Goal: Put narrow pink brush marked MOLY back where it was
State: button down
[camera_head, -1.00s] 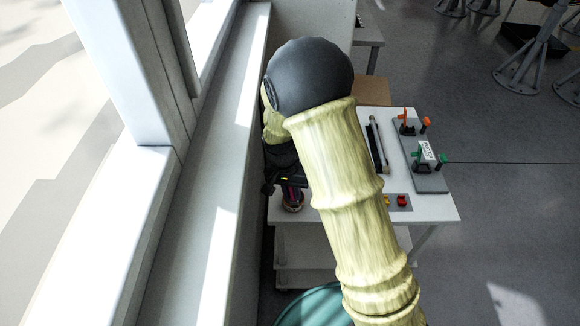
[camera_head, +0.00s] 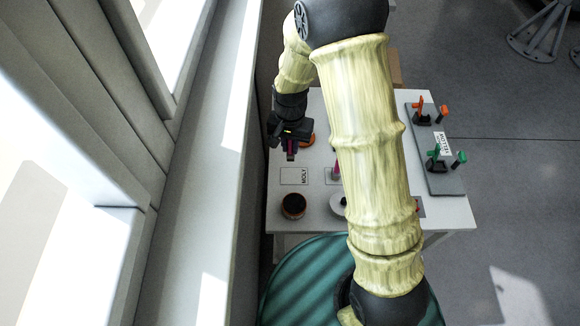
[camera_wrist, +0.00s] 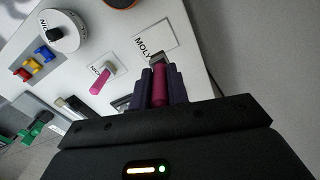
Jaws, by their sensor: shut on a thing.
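My gripper (camera_head: 290,150) is over the left side of the white table, shut on a pink brush (camera_head: 291,149). The wrist view shows the pink handle (camera_wrist: 160,86) between the dark fingers, with a greyish end just beyond them. A rectangle marked MOLY (camera_head: 294,177) lies on the tabletop; in the wrist view the MOLY rectangle (camera_wrist: 170,36) is just beyond the brush end and partly covered by it. I cannot tell the brush's height above the table. A second pink brush (camera_wrist: 103,80) stands beside it at a label starting NIC.
A dark pot with an orange rim (camera_head: 293,206) stands near the table's front left. A white round container (camera_wrist: 62,30) and red, yellow and blue pieces (camera_wrist: 34,64) are nearby. A grey board with orange and green clamps (camera_head: 436,150) is at right. A window ledge runs along the left.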

aim_at(290, 154)
jog(key=shift+s+r, duration=0.1)
jog(key=shift+f+p, duration=0.7)
jog(key=shift+f, duration=2.25)
jog(key=shift+f, duration=0.1)
jog(key=shift+f+p, duration=0.6)
jog(key=shift+f, duration=1.4)
jog(key=shift+f, duration=0.2)
jog(key=c, duration=1.4)
grip_release()
jog(key=shift+o, duration=0.2)
jog(key=shift+r, duration=0.1)
